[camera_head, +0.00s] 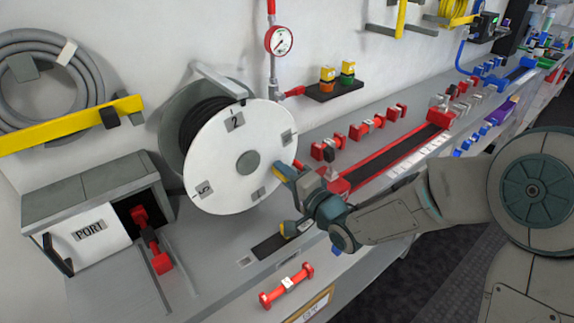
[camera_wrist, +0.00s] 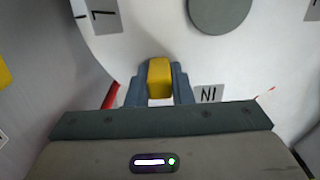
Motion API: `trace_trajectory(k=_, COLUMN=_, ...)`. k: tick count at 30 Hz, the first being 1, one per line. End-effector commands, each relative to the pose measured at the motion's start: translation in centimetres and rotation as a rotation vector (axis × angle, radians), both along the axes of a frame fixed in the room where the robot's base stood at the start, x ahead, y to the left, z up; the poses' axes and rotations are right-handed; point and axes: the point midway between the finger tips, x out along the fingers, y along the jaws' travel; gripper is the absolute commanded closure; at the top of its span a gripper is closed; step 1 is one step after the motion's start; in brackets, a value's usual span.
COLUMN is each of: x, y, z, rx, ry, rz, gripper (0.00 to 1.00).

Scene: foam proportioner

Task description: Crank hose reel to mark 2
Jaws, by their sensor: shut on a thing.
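The hose reel (camera_head: 225,170) has a white disc face with a grey hub, and dark hose is wound behind it. Square number plates sit around the disc. The plate with mark 2 (camera_head: 234,119) is at the top, and a plate reading 5 (camera_head: 204,188) is at lower left. Two other plates at the right and bottom are hard to read. My gripper (camera_head: 285,174) is at the disc's right edge, shut on the yellow crank knob (camera_wrist: 160,77). In the wrist view the knob is between both fingers, below the hub (camera_wrist: 220,10).
A grey box marked PORT (camera_head: 92,233) with a red handle stands left of the reel. A red dumbbell-shaped part (camera_head: 286,286) lies at the front edge. A gauge (camera_head: 279,40) hangs above, and a red-edged track (camera_head: 395,155) lies to the right.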

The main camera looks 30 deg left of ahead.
Motion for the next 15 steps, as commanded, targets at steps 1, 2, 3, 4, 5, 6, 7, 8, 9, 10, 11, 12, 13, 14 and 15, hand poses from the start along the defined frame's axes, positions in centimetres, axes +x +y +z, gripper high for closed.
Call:
trace_trajectory(k=1, x=-0.14, y=0.08, z=-0.17, rx=0.011, ry=0.027, rz=0.001, gripper=1.00)
trace_trajectory(k=2, x=-0.25, y=0.13, z=-0.29, rx=0.017, ry=0.044, rz=0.002, gripper=1.00)
trace_trajectory(k=3, x=-0.37, y=0.17, z=-0.45, rx=0.025, ry=0.062, rz=0.002, gripper=1.00)
trace_trajectory(k=4, x=-0.42, y=0.18, z=-0.56, rx=0.029, ry=0.076, rz=0.001, gripper=1.00)
trace_trajectory(k=5, x=-0.48, y=0.19, z=-0.64, rx=0.034, ry=0.089, rz=0.001, gripper=1.00)
trace_trajectory(k=6, x=-0.58, y=0.23, z=-0.72, rx=0.040, ry=0.104, rz=0.001, gripper=1.00)
trace_trajectory(k=7, x=-0.64, y=0.26, z=-0.78, rx=0.044, ry=0.113, rz=0.001, gripper=1.00)
trace_trajectory(k=8, x=-0.70, y=0.28, z=-0.85, rx=0.047, ry=0.120, rz=0.002, gripper=1.00)
trace_trajectory(k=9, x=-0.75, y=0.30, z=-0.92, rx=0.050, ry=0.131, rz=0.002, gripper=1.00)
trace_trajectory(k=10, x=-0.80, y=0.33, z=-0.98, rx=0.052, ry=0.137, rz=0.002, gripper=1.00)
trace_trajectory(k=11, x=-0.85, y=0.35, z=-1.02, rx=0.055, ry=0.144, rz=0.002, gripper=1.00)
trace_trajectory(k=12, x=-0.89, y=0.38, z=-1.06, rx=0.058, ry=0.150, rz=0.003, gripper=1.00)
trace_trajectory(k=13, x=-0.93, y=0.39, z=-1.09, rx=0.060, ry=0.154, rz=0.003, gripper=1.00)
trace_trajectory(k=14, x=-0.95, y=0.40, z=-1.11, rx=0.061, ry=0.158, rz=0.003, gripper=1.00)
trace_trajectory(k=15, x=-0.98, y=0.41, z=-1.13, rx=0.062, ry=0.160, rz=0.003, gripper=1.00)
